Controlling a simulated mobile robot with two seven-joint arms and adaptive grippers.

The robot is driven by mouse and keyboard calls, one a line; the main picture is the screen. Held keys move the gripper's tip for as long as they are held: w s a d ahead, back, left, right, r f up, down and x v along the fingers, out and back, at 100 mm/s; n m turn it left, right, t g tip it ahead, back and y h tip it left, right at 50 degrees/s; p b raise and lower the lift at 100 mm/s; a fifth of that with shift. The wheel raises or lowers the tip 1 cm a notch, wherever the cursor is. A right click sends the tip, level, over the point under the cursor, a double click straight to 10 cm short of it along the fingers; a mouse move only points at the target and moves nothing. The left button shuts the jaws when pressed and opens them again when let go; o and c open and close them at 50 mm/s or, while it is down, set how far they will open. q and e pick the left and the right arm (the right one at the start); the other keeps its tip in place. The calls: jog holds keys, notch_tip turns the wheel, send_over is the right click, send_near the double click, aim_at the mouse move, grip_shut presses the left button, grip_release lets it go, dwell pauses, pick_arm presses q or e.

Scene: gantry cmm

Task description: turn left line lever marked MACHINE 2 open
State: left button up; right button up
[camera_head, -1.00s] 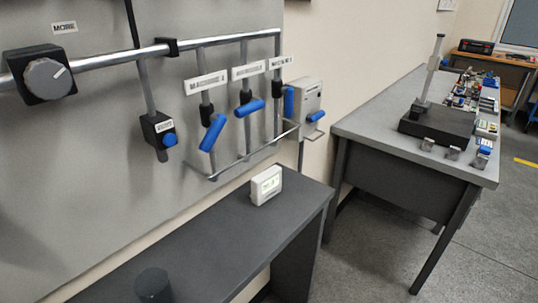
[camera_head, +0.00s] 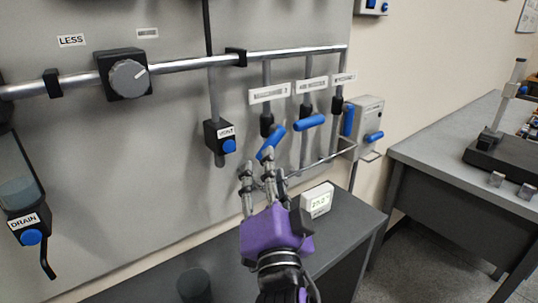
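The left line lever (camera_head: 271,144) is a blue handle tilted down to the left, below the leftmost of three white labels (camera_head: 269,93). The label's lettering is too blurred to read surely. My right gripper (camera_head: 262,172), with a purple body, reaches up from below. Its grey fingers are spread and empty, with tips just below and partly in front of the lever's lower end. I cannot tell whether they touch it. The middle lever (camera_head: 310,122) lies nearly level and the right lever (camera_head: 348,120) stands upright. My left gripper is not in view.
A grey knob (camera_head: 128,76) sits on the horizontal pipe. A VENT valve (camera_head: 221,142) is left of the lever and a DRAIN valve (camera_head: 30,228) is at far left. A small display (camera_head: 317,199) stands on the dark bench, right of my gripper. A thin rail runs below the levers.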

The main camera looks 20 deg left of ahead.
aim_at(270, 143)
jog(key=p+x, duration=0.1)
jog(key=x, duration=0.6)
jog(key=shift+w, duration=0.2)
jog(key=shift+f, duration=0.1)
grip_shut()
